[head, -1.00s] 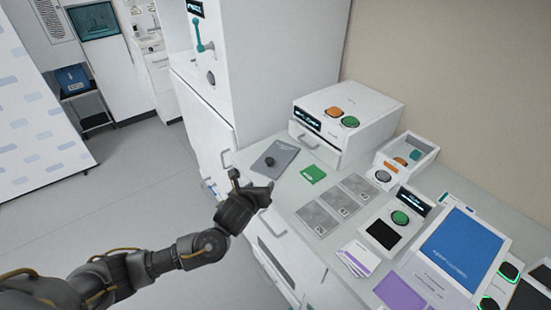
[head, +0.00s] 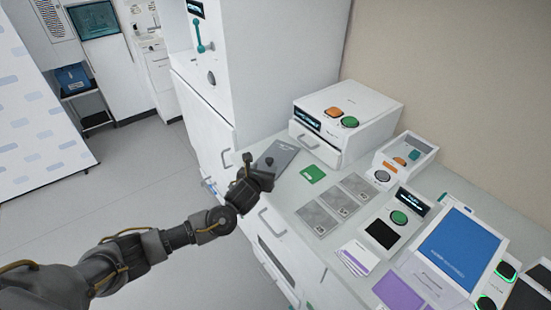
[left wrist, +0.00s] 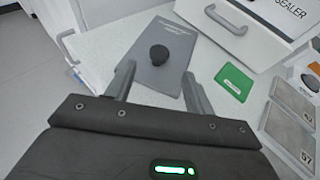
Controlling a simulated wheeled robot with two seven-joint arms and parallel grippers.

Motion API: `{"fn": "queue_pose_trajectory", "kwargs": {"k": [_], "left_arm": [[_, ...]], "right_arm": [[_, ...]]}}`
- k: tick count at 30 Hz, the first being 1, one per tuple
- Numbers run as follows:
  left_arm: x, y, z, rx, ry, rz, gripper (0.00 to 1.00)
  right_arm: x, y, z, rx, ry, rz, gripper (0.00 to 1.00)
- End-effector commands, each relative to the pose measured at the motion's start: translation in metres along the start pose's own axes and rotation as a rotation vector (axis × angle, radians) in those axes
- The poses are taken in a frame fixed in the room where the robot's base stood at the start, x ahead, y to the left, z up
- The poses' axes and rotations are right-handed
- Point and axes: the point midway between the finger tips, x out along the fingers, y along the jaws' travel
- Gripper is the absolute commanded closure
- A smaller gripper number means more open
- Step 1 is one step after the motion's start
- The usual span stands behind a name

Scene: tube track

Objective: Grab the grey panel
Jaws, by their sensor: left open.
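The grey panel (left wrist: 172,75) is a flat rectangle with a round black knob (left wrist: 158,54), lying on the counter top. In the head view the panel (head: 280,150) is at the counter's far left corner, partly hidden by my left gripper. My left gripper (head: 258,168) is open above the near edge of the panel. In the left wrist view my left gripper (left wrist: 158,82) has its fingers apart, with the knob beyond them, nearly centred between the fingertips. My right gripper is not in view.
A green card (head: 313,174) and several grey cards (head: 341,203) lie right of the panel. A white sealer box (head: 345,120) stands behind it. A tall white cabinet (head: 255,60) stands to the left, with drawer handles (head: 270,222) below the counter edge.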

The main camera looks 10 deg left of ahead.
Motion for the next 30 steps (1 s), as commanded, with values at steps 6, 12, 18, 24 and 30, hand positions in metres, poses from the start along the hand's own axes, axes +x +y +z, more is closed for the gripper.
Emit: {"fn": "queue_pose_trajectory", "kwargs": {"k": [6,12,18,24,30], "left_arm": [[0.021,0.001,0.003,0.000,0.001,0.002,0.46],[0.044,0.002,0.001,0.000,0.000,0.002,0.46],[0.051,0.002,-0.001,0.000,0.000,0.000,0.46],[0.051,0.002,-0.001,0.000,0.000,0.000,0.53],[0.051,0.002,0.000,0.000,0.000,0.000,0.79]], "right_arm": [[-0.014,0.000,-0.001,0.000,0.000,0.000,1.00],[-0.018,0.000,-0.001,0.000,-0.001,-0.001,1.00],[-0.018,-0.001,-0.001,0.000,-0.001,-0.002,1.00],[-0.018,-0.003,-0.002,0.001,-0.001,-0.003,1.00],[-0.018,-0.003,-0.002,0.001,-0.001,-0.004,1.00]]}}
